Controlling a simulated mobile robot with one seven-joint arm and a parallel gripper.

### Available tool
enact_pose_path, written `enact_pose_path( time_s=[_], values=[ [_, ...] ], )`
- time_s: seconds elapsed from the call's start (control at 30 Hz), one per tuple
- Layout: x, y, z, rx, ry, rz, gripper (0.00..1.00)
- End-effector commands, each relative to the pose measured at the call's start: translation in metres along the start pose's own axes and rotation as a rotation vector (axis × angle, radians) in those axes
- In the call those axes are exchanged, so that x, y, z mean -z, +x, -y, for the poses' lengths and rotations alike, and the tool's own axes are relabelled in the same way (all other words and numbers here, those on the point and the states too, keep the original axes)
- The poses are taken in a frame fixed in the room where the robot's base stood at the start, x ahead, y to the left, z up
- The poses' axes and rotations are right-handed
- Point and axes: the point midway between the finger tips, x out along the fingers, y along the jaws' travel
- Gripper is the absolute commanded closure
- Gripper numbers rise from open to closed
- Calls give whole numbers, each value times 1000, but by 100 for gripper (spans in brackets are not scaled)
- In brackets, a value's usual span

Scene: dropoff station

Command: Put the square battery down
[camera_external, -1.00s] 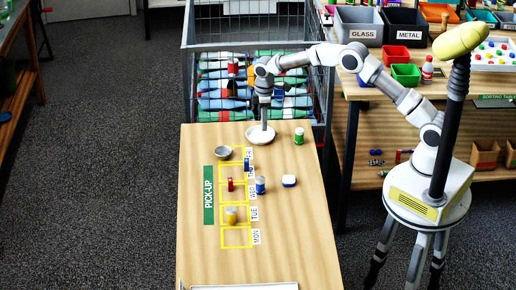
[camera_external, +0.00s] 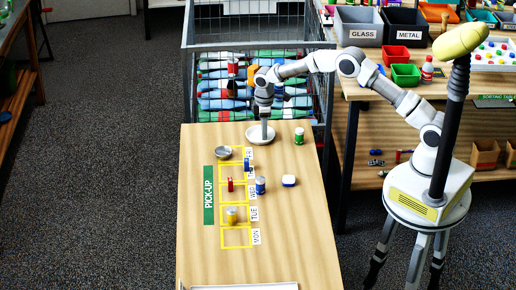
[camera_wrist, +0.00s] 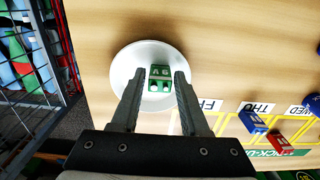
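The square battery (camera_wrist: 160,78) is a small green block marked "9V". In the wrist view it is over the white round plate (camera_wrist: 120,66), between my fingertips. My gripper (camera_wrist: 160,75) is open, with a narrow gap showing beside the battery. In the external view my gripper (camera_external: 264,138) points straight down over the plate (camera_external: 251,135) at the far end of the table. The battery cannot be made out there. Whether it touches the plate is hard to tell.
A green can (camera_external: 299,135) stands right of the plate. A wire cage of bottles (camera_external: 217,57) stands behind the table.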

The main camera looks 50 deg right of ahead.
Motion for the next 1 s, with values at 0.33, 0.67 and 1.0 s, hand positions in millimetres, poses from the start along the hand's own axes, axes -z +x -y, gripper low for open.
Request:
enact_pose_path(
  time_s=[0.33, 0.67, 1.0],
  values=[
    [0, -38, 0, -2, 0, -3, 55],
    [1, -105, 0, -1, 0, -2, 55],
    [0, -124, 0, 0, 0, -1, 55]
  ],
)
